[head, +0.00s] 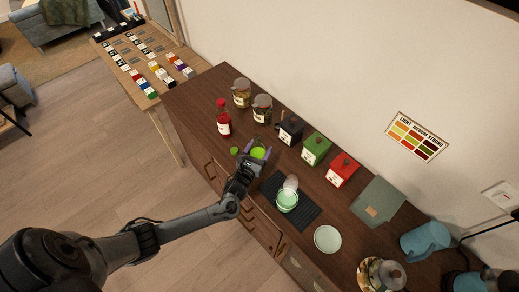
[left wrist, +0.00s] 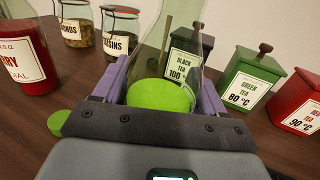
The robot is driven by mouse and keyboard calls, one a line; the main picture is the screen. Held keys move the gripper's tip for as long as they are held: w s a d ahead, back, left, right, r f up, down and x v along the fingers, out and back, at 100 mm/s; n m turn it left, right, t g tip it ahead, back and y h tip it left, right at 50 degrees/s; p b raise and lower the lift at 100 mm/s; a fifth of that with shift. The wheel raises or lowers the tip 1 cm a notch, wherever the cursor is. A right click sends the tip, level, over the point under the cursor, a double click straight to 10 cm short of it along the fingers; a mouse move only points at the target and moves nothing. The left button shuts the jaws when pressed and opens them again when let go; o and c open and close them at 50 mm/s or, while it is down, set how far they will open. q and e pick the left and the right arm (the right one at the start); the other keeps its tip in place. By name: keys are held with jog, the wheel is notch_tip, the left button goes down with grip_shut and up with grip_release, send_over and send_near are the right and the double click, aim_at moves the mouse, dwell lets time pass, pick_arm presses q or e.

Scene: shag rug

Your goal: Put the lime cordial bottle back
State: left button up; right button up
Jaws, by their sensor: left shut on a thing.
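The lime cordial bottle (left wrist: 160,95) is clear glass with bright green liquid low in it. It also shows in the head view (head: 258,152), at the front of the dark wooden sideboard. My left gripper (head: 256,156) is shut on it, with a purple finger on each side in the left wrist view (left wrist: 162,98). I cannot tell whether the bottle's base touches the wood. A small green round thing, like a cap (head: 234,150), lies just left of the gripper and shows in the left wrist view (left wrist: 57,122). My right gripper is not in view.
A red cherry bottle (head: 223,122) stands to the left, with lidded jars (head: 262,108) behind. Black (head: 290,130), green (head: 316,149) and red (head: 342,170) tea tins line the back. A dark mat (head: 307,213) with a pale green cup (head: 287,200) and a plate (head: 327,239) are to the right.

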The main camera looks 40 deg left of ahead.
pick_arm(q)
jog(key=shift+f, duration=0.1)
jog(key=o, duration=1.6)
jog(key=shift+o, duration=0.2)
